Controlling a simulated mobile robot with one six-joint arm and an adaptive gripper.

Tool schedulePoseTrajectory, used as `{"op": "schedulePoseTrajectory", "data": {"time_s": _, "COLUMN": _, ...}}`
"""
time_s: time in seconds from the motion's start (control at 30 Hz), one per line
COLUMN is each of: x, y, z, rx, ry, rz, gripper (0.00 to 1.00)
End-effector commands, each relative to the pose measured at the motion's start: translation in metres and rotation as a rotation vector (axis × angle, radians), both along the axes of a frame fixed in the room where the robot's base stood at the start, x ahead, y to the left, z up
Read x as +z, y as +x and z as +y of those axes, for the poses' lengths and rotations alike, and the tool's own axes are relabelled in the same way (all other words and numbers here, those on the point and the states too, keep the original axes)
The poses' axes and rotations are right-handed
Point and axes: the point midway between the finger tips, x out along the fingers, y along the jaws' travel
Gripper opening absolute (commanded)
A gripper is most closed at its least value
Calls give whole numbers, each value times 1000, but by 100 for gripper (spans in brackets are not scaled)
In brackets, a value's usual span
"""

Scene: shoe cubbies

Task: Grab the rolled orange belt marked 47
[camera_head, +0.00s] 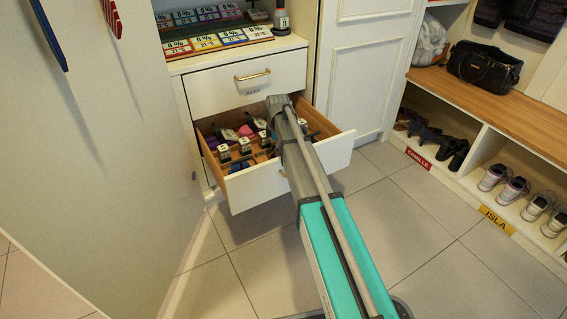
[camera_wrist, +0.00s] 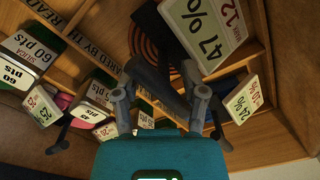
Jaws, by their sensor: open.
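In the wrist view, a rolled belt (camera_wrist: 148,42) with dark orange and black rings lies in a wooden drawer compartment. A white tag (camera_wrist: 205,32) reading "47 %" stands beside it and covers part of its right side.
Other compartments hold more tagged items, including a "60 pts" tag (camera_wrist: 20,72) at left and a "24 %" tag (camera_wrist: 244,100) at right. Wooden dividers and drawer walls surround my gripper. A closed drawer (camera_head: 245,82) is above. The tiled floor (camera_head: 440,235) is clear.

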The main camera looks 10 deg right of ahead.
Motion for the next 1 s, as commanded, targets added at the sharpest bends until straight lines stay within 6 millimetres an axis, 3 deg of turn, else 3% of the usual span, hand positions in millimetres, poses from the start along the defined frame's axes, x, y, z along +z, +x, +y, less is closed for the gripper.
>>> {"op": "schedulePoseTrajectory", "data": {"time_s": 0.37, "x": 0, "y": 0, "z": 0, "rx": 0, "ry": 0, "rz": 0, "gripper": 55}}
{"op": "schedulePoseTrajectory", "data": {"time_s": 0.4, "x": 0, "y": 0, "z": 0, "rx": 0, "ry": 0, "rz": 0, "gripper": 54}}
{"op": "schedulePoseTrajectory", "data": {"time_s": 0.7, "x": 0, "y": 0, "z": 0, "rx": 0, "ry": 0, "rz": 0, "gripper": 0}}
{"op": "schedulePoseTrajectory", "data": {"time_s": 1.0, "x": 0, "y": 0, "z": 1, "rx": 0, "ry": 0, "rz": 0, "gripper": 0}}
